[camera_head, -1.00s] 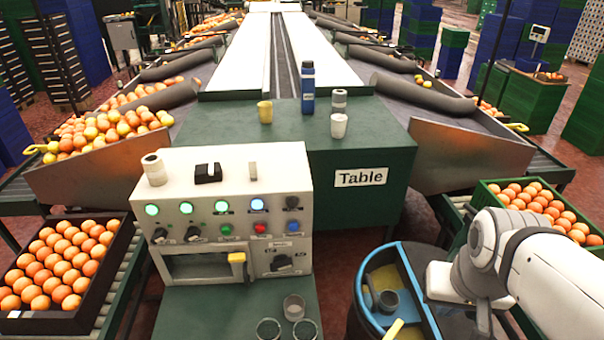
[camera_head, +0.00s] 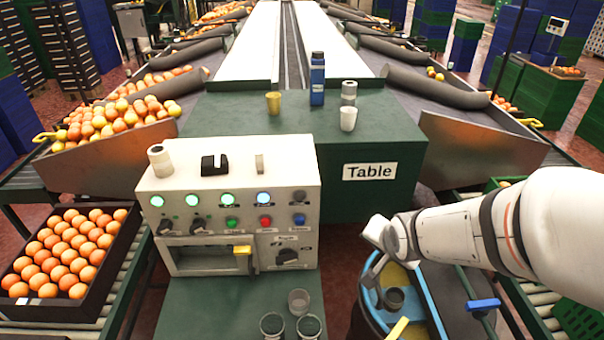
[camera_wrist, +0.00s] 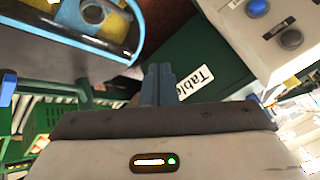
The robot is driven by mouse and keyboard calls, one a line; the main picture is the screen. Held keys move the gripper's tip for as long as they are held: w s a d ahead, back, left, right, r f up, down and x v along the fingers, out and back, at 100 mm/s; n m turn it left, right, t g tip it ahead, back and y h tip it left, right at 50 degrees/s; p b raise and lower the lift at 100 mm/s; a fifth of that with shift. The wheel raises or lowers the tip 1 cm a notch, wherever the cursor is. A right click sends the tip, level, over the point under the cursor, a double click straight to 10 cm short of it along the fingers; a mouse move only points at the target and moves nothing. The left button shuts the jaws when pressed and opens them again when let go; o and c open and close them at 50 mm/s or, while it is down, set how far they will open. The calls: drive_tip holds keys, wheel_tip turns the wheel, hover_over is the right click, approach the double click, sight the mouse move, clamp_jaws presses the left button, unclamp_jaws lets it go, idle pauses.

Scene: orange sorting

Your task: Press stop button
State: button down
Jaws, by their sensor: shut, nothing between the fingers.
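The white control box (camera_head: 235,175) stands on the green bench left of centre in the head view, with lit green and blue lamps and knobs. A red button (camera_head: 265,221) sits between a green button (camera_head: 232,222) and a blue button (camera_head: 299,220) on its front; no stop label is readable. My gripper (camera_head: 372,270) is to the right of the box, above the blue-rimmed bin and apart from the buttons. In the wrist view its fingers (camera_wrist: 158,75) are together and empty. There, the box's blue button (camera_wrist: 257,8) and grey knob (camera_wrist: 291,38) show at upper right; the red button is not visible.
A blue-rimmed round bin (camera_head: 433,310) lies below my gripper. The green table (camera_head: 375,200) with its sign stands behind. Cups (camera_head: 298,301) stand on the bench before the box. A crate of oranges (camera_head: 110,270) is at left.

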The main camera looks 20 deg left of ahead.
sight(266, 222)
drive_tip(key=s+a+f+m+y, duration=0.1)
drive_tip(key=a+f+m+y, duration=0.1)
drive_tip(key=a, duration=0.6)
drive_tip(key=s+a+f+m+y, duration=0.1)
drive_tip(key=a+f+y, duration=0.3)
drive_tip(key=a, duration=0.4)
drive_tip(key=s+a+f+m+y, duration=0.2)
drive_tip(key=a+f+y, duration=0.1)
drive_tip(key=a, duration=0.5)
drive_tip(key=shift+a+m, duration=0.35)
drive_tip(key=shift+m, duration=0.05)
drive_tip(key=w+a+p, duration=0.2)
drive_tip(key=w, duration=0.6)
drive_tip(key=shift+w+a, duration=0.15)
drive_tip(key=shift+a, duration=0.15)
drive_tip(key=shift+w, duration=0.1)
drive_tip(key=shift+w+a, duration=0.15)
drive_tip(key=shift+w, duration=0.2)
